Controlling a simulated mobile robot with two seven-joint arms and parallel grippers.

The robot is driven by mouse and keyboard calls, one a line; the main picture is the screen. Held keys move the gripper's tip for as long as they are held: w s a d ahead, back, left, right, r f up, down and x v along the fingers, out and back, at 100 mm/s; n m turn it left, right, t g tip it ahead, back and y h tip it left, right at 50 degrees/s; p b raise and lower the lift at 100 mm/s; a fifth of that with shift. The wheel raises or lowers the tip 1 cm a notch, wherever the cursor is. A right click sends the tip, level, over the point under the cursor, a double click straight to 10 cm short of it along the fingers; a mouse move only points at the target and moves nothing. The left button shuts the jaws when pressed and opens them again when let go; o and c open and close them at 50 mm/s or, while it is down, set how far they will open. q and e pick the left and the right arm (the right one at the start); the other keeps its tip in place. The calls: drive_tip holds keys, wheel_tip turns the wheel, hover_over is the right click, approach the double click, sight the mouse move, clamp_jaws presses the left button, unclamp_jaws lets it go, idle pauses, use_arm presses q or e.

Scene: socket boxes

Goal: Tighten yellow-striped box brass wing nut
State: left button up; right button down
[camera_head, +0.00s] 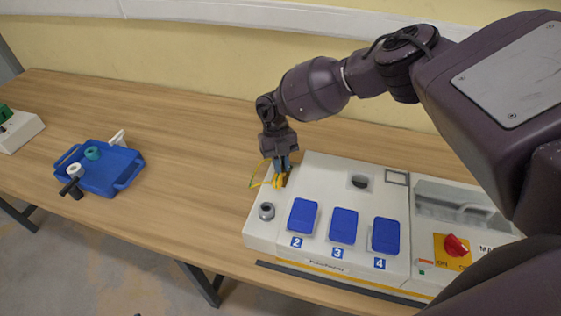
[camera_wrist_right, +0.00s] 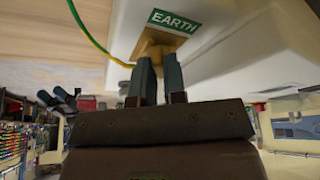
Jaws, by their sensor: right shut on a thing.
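The yellow-striped box (camera_head: 325,176) is a long white unit on the wooden table, with a yellow line along its lower front edge. My right gripper (camera_head: 281,170) reaches down at the box's back left end. It is shut on the brass wing nut, which is mostly hidden by the fingers. Brass-yellow metal (camera_head: 279,181) shows at the fingertips. In the right wrist view the two fingers (camera_wrist_right: 160,85) meet a brass piece (camera_wrist_right: 158,42) below a green EARTH label (camera_wrist_right: 174,19). A green-yellow wire (camera_wrist_right: 92,38) runs beside it. My left gripper is not in view.
A blue tray (camera_head: 130,181) with small parts lies at the left. The table between tray and box is clear.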

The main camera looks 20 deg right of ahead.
drive_tip(key=m, duration=0.1)
drive_tip(key=m+y+p, duration=0.1)
drive_tip(key=m, duration=0.1)
drive_tip(key=shift+d+r+m, duration=0.1)
drive_tip(key=shift+d+m, duration=0.05)
drive_tip(key=shift+m, duration=0.15)
drive_tip(key=shift+m+t+y+p, duration=0.35)
drive_tip(key=shift+m+t+y, duration=0.25)
drive_tip(key=shift+m, duration=1.1)
drive_tip(key=c, duration=1.5)
unclamp_jaws()
drive_tip(key=shift+o, duration=0.2)
drive_tip(key=b+v, duration=0.1)
drive_tip(key=v, duration=0.9)
drive_tip(key=shift+w+d+r+b, duration=0.2)
drive_tip(key=shift+w+d+b, duration=0.05)
drive_tip(key=shift+d+b, duration=0.1)
drive_tip(key=shift+s, duration=0.1)
